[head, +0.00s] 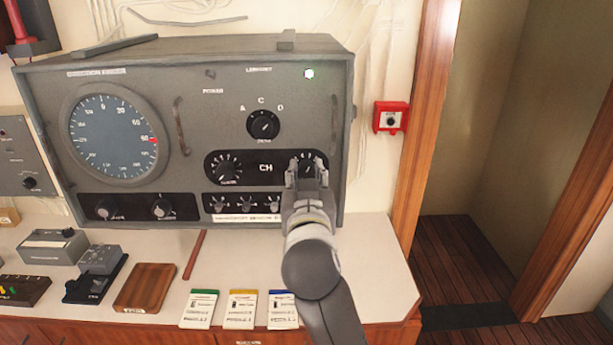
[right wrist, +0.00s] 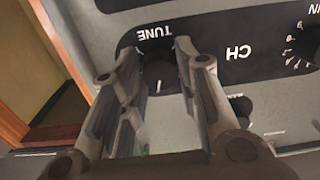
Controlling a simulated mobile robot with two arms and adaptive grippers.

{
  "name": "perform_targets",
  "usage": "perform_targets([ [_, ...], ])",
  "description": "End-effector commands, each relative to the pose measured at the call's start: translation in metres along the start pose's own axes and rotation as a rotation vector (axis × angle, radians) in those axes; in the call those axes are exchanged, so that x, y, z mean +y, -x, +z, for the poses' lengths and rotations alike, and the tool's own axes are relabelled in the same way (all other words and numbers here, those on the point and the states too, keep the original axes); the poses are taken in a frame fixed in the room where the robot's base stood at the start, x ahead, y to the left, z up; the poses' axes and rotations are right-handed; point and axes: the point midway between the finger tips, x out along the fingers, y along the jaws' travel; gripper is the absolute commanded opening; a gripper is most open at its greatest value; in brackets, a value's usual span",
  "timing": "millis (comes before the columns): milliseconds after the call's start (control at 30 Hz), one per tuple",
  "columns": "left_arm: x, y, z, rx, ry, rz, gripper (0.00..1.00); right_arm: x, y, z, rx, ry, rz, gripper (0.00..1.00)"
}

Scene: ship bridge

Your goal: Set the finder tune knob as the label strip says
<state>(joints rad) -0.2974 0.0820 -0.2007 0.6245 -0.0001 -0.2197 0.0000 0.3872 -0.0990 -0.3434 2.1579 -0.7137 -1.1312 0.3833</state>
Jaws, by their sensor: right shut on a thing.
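The grey finder unit (head: 231,82) stands on the white counter with a round dial (head: 113,138). In the head view my right gripper (head: 306,172) reaches the right end of the black CH panel and covers most of the tune knob. In the right wrist view the panel is upside down; the dark tune knob (right wrist: 160,76) sits beside the word TUNE, between the fingertips of my right gripper (right wrist: 146,62). The gripper is shut on it.
Above is a knob marked A, C, D (head: 263,125); left of CH is another knob (head: 224,168). A red switch box (head: 390,118) is on the wall to the right. Three cards, including a yellow-topped one (head: 241,309), and a wooden tray (head: 146,288) lie on the counter.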

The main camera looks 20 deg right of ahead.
Motion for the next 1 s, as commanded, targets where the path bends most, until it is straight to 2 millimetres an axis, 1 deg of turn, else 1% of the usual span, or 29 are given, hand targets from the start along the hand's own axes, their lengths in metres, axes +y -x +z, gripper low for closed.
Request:
perform_targets([
  [100, 0.0001, 0.0067, -0.0013, 0.001, 0.000, 0.000, 0.40, 0.0002, -0.0004, -0.0018, -0.001, 0.054, 0.001, 0.06],
  [367, 0.0008, 0.0054, 0.0003, -0.002, 0.000, 0.001, 0.40, 0.0003, -0.0005, -0.0004, 0.001, 0.066, 0.001, 0.06],
  [400, 0.0011, 0.0054, 0.0008, -0.002, 0.000, 0.001, 0.40, 0.0003, -0.0005, -0.0004, 0.001, 0.066, 0.001, 0.34],
  [533, 0.0020, 0.0054, 0.0028, -0.006, 0.000, 0.002, 0.40, 0.0003, -0.0005, -0.0004, 0.001, 0.066, 0.001, 0.51],
  [567, 0.0021, 0.0054, 0.0031, -0.006, 0.000, 0.003, 0.40, 0.0003, -0.0005, -0.0004, 0.001, 0.066, 0.001, 0.52],
  [1000, 0.0018, 0.0052, 0.0062, -0.010, 0.003, 0.002, 0.40, 0.0002, -0.0004, -0.0001, 0.000, 0.065, 0.000, 0.52],
])
